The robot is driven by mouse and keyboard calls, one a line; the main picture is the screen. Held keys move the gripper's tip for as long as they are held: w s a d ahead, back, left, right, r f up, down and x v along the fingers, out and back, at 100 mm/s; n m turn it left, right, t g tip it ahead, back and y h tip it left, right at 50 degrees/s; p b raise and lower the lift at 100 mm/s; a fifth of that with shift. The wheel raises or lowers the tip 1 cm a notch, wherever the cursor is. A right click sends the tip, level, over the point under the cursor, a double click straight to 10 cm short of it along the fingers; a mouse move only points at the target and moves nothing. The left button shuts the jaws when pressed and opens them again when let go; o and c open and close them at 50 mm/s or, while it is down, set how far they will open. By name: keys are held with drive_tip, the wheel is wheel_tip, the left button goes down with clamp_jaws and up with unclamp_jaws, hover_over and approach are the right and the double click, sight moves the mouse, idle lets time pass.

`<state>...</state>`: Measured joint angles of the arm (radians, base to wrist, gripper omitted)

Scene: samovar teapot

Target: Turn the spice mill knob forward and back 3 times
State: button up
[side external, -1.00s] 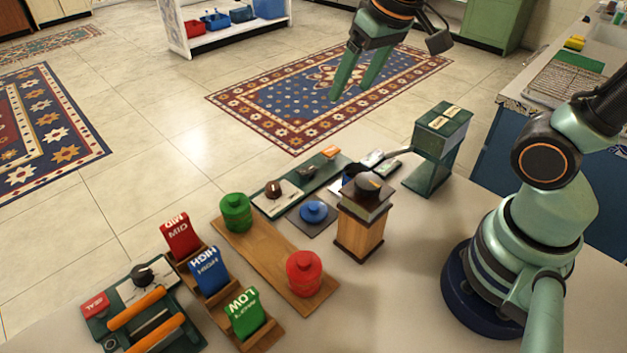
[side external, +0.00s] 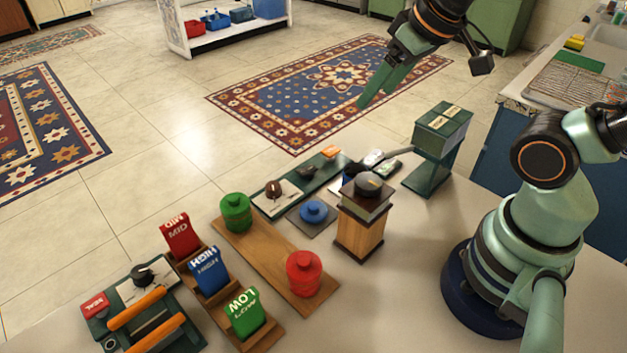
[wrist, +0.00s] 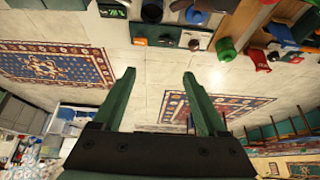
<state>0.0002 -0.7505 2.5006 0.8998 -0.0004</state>
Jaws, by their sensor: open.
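The spice mill is a wooden box (side external: 358,232) with a dark top, standing upright on the table right of the jar board. Its round dark knob (side external: 369,184) sits on top. My gripper (side external: 371,99) is high above and behind the mill, well apart from it, its fingers pointing down-left over the patterned rug. In the wrist view my gripper (wrist: 159,74) is open, with nothing between its fingers. I cannot clearly pick out the mill in the wrist view.
A green-topped stand (side external: 443,125) is right of the mill. A blue knob (side external: 314,211) on a plate is to its left. Red (side external: 304,273) and green (side external: 236,213) jars stand on a wooden board (side external: 265,253). Coloured flip labels are at front left. The air around my gripper is clear.

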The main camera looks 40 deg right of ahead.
idle(0.3)
drive_tip(key=shift+o, duration=0.7)
wheel_tip(320, 180, up, 2)
drive_tip(key=n+g, duration=0.6)
drive_tip(key=n, duration=2.1)
hover_over(369, 181)
wheel_tip(369, 181, down, 12)
drive_tip(key=shift+r, duration=0.1)
clamp_jaws()
